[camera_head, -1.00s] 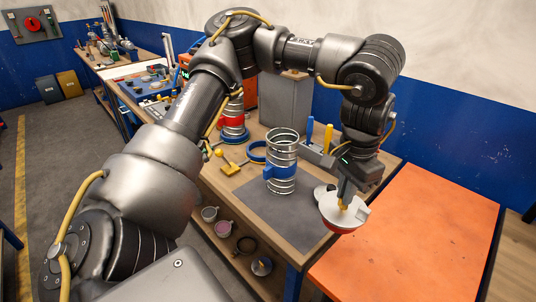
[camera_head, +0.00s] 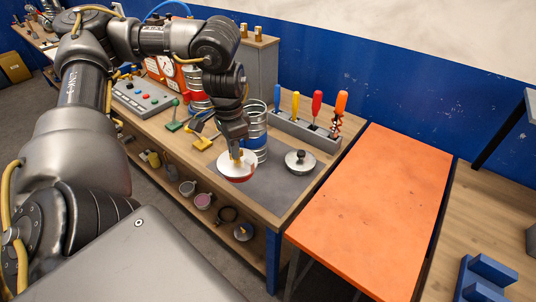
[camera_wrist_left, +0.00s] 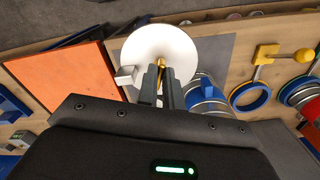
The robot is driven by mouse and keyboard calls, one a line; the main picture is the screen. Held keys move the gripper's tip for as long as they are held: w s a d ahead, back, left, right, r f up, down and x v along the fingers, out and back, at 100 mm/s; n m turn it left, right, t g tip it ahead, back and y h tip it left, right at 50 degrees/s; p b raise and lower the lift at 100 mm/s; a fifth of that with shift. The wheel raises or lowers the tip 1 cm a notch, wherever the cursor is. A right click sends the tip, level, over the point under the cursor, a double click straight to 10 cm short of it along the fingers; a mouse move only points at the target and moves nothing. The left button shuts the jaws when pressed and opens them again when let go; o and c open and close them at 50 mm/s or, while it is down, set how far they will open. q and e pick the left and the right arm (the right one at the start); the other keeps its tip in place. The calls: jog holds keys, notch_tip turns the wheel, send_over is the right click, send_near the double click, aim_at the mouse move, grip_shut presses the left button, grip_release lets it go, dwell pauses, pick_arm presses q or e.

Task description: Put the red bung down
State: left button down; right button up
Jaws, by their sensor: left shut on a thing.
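The red bung (camera_head: 238,176) is a round piece with a white upper face and a red rim. My left gripper (camera_head: 237,152) is shut on its brass-coloured stem and holds it in front of the spiral duct, apparently above the dark mat. In the left wrist view the bung's white disc (camera_wrist_left: 155,45) lies beyond the closed fingers (camera_wrist_left: 163,85), with a pale block at its edge. The silver spiral duct (camera_head: 257,122) stands upright on the mat, partly hidden by my gripper; its blue band shows in the wrist view (camera_wrist_left: 203,92). My right gripper is out of view.
A grey lid with a dark knob (camera_head: 300,161) lies on the dark mat (camera_head: 272,195), right of the duct. A holder (camera_head: 305,131) with several coloured-handled tools stands behind. An orange table (camera_head: 375,205) adjoins at right, its top clear. A yellow piece (camera_head: 204,143) lies left of the duct.

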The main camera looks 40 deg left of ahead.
pick_arm(q)
jog(key=shift+w+d+f, duration=0.4)
jog(key=shift+w+f, duration=1.7)
jog(key=shift+w, duration=0.1)
jog(key=shift+w+d+f, duration=0.35)
jog(key=shift+w+f, duration=1.8)
jog(key=shift+w, duration=0.05)
jog(key=shift+w+d+f, duration=0.4)
jog(key=shift+w+f, duration=1.7)
jog(key=shift+w, duration=0.1)
jog(key=shift+d+f, duration=0.1)
jog(key=shift+f, duration=0.1)
jog(key=c, duration=1.6)
grip_release()
jog(key=shift+o, duration=0.2)
